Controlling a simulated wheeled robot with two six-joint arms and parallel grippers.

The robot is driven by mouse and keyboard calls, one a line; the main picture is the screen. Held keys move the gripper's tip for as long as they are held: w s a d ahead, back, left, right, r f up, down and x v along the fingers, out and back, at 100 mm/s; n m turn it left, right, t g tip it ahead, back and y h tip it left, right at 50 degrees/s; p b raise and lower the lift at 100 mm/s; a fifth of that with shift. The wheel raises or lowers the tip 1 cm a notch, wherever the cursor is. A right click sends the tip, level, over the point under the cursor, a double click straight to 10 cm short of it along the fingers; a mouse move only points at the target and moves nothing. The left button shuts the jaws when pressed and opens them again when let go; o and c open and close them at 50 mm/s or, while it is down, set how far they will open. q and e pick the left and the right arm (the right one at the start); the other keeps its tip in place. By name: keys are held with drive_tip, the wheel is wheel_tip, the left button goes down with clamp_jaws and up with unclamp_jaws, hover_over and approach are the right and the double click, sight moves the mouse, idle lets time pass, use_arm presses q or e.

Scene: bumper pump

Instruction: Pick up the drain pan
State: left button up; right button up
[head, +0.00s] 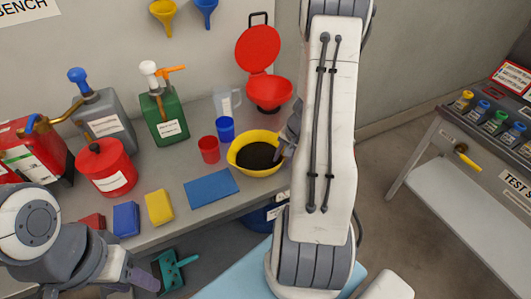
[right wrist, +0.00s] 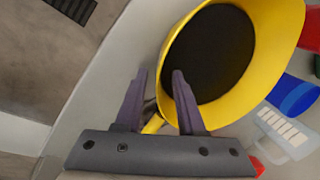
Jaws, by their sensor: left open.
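The drain pan, a yellow round pan with dark contents (head: 240,160), sits near the front edge of the grey bench. In the right wrist view the pan (right wrist: 265,55) fills the upper right, and its short yellow handle shows by the fingers. My right gripper (right wrist: 160,75) is at the pan's rim, its two fingers apart; one finger overlaps the rim in the picture. Whether they touch the pan is unclear. In the head view my right arm hides most of this gripper. My left gripper (head: 143,280) is low at the left, off the bench front, open and empty.
On the bench, red (head: 209,149) and blue (head: 225,129) cups, a blue mat (head: 211,188) and a red open-lidded container (head: 268,92) surround the pan. Pump cans stand behind to the left. A blue tub (head: 258,217) is below the bench. A test stand (head: 485,150) is at right.

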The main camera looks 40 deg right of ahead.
clamp_jaws()
idle(1.3)
